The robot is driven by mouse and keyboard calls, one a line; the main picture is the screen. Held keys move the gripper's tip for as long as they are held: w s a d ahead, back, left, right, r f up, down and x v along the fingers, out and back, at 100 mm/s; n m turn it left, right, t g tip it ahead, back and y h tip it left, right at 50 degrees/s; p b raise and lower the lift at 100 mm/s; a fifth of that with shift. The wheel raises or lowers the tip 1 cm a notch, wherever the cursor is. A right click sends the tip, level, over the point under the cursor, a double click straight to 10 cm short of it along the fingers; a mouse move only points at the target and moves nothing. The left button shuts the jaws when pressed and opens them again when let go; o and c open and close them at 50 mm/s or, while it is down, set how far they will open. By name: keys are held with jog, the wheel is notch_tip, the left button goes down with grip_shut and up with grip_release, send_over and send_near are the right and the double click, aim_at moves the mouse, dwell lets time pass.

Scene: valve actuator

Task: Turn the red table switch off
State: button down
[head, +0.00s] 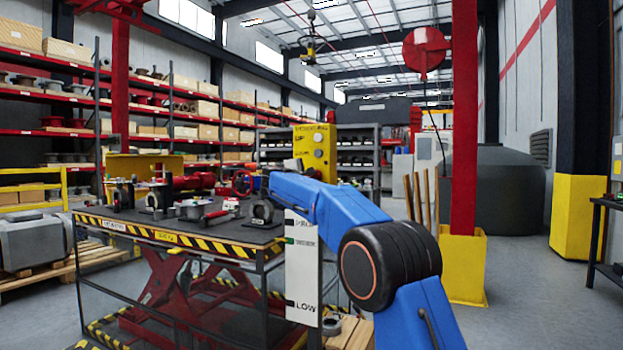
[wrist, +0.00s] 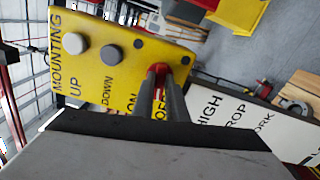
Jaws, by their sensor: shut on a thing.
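The yellow control panel (head: 311,140) stands at the right end of the work table in the head view. In the wrist view the panel (wrist: 130,62) fills the upper middle, tilted, with two round buttons marked UP and DOWN and the words ON and OFF. The red switch (wrist: 160,67) shows between the tips of my gripper (wrist: 162,76), near the ON and OFF words. The two fingers are shut on it. Which way the switch is set I cannot tell, as the fingers cover part of it. In the head view my arm hides the gripper and switch.
The work table (head: 180,236) with striped edges carries several metal parts and tools. A white height board (head: 301,268) marked LOW hangs beside it; its HIGH end shows in the wrist view (wrist: 225,117). A red post (head: 464,120) with a yellow base stands right.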

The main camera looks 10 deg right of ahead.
jog(key=n, duration=0.5)
jog(key=shift+f+n, duration=0.1)
jog(key=shift+n, duration=0.3)
dwell(0.4)
jog(key=c, duration=1.8)
grip_release()
jog(key=shift+a, duration=0.1)
jog(key=shift+o, duration=0.2)
jog(key=v, duration=1.7)
jog(key=shift+s, duration=0.15)
jog(key=shift+a, duration=0.1)
